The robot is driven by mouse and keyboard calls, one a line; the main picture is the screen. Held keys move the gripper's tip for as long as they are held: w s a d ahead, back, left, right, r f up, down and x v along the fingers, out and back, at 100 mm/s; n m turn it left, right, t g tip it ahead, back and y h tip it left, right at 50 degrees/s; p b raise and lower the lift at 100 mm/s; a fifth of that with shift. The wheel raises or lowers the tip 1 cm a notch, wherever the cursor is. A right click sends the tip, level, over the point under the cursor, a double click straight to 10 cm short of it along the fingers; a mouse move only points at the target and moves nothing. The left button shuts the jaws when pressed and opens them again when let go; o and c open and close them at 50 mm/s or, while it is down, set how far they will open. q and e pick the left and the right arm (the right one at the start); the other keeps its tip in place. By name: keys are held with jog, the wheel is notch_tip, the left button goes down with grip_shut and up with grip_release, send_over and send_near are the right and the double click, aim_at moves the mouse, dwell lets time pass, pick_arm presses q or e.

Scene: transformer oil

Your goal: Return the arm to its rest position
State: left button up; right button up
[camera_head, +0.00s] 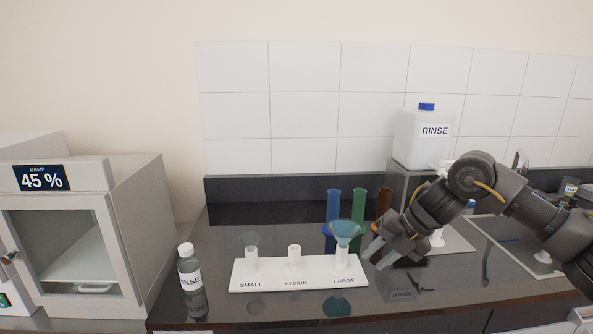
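My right arm (480,190) reaches in from the right over the dark counter. Its gripper (376,257) is just right of the white funnel stand, near the LARGE label. The fingers appear spread apart with nothing seen between them. A teal funnel (345,230) sits in the LARGE post of the white stand (300,283). My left gripper is not in view.
A RINSE bottle (190,281) stands left of the stand. A white RINSE jug (421,136) sits on a raised shelf. A cabinet (85,235) reading DAMP 45 % is at left.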

jog(key=s+a+f+m+t+y, duration=0.2)
jog(key=s+a+f+m+t, duration=0.15)
jog(key=a+f, duration=0.45)
jog(key=s+a+f+m+t+y, duration=0.2)
jog(key=s+a+f+m, duration=0.25)
jog(key=a+f, duration=0.35)
jog(key=s+d+f+m+g+h, duration=0.25)
jog(key=s+d+f+m, duration=0.25)
jog(key=s+d+m, duration=0.4)
jog(key=s+d+f+m+g+h, duration=0.1)
jog(key=s+d+f+m+h, duration=0.4)
jog(key=s, duration=0.6)
jog(key=s+d+f+m+g+h, duration=0.1)
jog(key=s+d+f+m+h, duration=0.3)
jog(key=s+d+m, duration=0.6)
notch_tip(320, 180, down, 26)
jog(key=s+a+n+g+y, duration=0.1)
jog(key=a+n, duration=0.1)
jog(key=s+d+f+g, duration=0.1)
jog(key=s+d+f, duration=0.1)
jog(key=s+f, duration=1.4)
jog(key=shift+s+d+f, duration=0.15)
jog(key=shift+s+d, duration=0.15)
jog(key=shift+s, duration=0.15)
